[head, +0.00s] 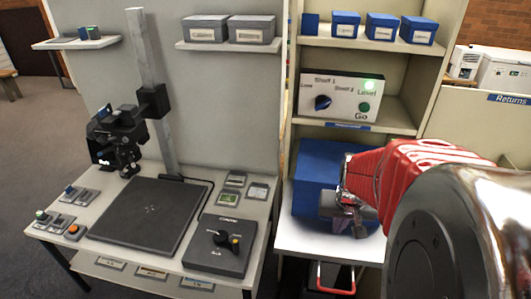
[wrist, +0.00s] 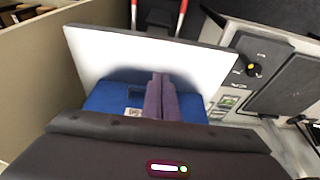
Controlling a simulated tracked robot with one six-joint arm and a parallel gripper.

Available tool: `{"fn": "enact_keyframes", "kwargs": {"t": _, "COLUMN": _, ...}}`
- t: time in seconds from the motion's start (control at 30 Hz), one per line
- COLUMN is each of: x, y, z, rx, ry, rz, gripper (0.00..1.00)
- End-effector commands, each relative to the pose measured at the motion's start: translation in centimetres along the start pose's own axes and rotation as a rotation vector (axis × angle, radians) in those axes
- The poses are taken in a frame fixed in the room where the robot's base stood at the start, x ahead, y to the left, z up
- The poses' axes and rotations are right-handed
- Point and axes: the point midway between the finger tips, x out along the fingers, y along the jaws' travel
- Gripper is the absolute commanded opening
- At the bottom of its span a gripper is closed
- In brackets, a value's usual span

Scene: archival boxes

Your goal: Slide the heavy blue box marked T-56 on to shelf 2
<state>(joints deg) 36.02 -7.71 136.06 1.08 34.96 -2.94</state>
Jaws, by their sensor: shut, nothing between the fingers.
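A large blue box (head: 315,180) rests on a white platform (head: 325,242) in front of the shelf unit. No T-56 marking is readable on it. My gripper (head: 348,222) is at the box's right front part in the head view, partly hidden by my red arm. In the wrist view its fingers (wrist: 160,97) are together and empty, in front of the blue box (wrist: 105,98). I cannot tell whether they touch it. The knob's setting is unclear.
Small blue boxes (head: 345,24) stand on the upper shelf. A shelf edge with a blue label (head: 346,126) lies above the large box. A desk with a black copy stand (head: 150,215) is at left. A red handle (head: 335,278) hangs below the platform.

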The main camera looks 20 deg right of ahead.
Motion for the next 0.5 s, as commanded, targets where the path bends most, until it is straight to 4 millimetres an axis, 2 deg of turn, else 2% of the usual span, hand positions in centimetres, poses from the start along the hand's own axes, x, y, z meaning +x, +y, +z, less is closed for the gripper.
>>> {"fn": "enact_keyframes", "kwargs": {"t": 0.5, "x": 5.9, "y": 0.0, "z": 0.1, "rx": 0.0, "ry": -0.004, "rz": 0.0, "gripper": 0.0}}
